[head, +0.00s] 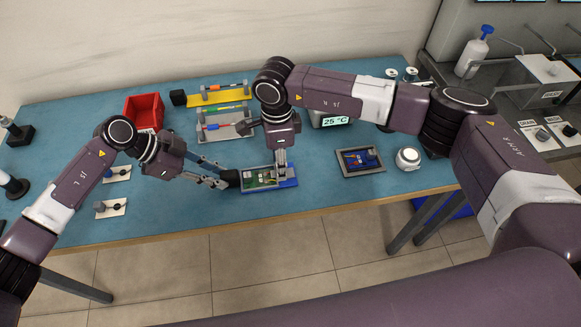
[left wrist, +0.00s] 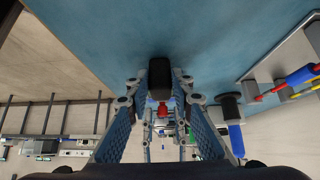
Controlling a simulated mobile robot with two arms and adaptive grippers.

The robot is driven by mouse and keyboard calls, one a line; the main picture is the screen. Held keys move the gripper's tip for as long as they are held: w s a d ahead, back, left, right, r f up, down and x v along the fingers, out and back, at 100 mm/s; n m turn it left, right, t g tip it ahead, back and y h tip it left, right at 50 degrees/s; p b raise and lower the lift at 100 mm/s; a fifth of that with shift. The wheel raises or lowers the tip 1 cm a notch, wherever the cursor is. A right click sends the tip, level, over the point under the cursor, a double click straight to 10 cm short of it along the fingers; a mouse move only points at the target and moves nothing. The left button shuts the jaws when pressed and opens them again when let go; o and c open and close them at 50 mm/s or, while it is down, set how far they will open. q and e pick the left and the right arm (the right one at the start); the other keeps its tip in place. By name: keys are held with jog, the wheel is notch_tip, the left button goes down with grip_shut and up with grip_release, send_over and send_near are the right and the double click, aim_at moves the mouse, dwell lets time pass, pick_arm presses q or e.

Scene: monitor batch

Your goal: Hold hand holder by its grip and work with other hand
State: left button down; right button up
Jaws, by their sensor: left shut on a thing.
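The hand holder (head: 290,184) is a blue and grey tray with a black grip (head: 231,178) at its left end. It carries a green circuit board (head: 262,177) near the front edge of the table. My left gripper (head: 222,181) is shut on the grip from the left. In the left wrist view the black grip (left wrist: 159,76) shows between the fingers. My right gripper (head: 281,170) points down at the right part of the board. Its fingers are too small and overlapped to tell open from shut, and I cannot tell whether they touch the board.
A dark tray with a blue board (head: 361,160) and a round white-topped device (head: 408,157) are to the right. A red bin (head: 144,112), a yellow rack (head: 218,97) and a grey rack with screwdrivers (head: 214,125) stand behind. Small stands (head: 111,207) are at left.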

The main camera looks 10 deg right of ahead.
notch_tip(320, 180, up, 12)
dwell(0.6)
dwell(0.4)
pick_arm(q)
jog(key=c, duration=1.6)
grip_release()
jog(key=v, duration=1.2)
jog(key=shift+a, duration=0.1)
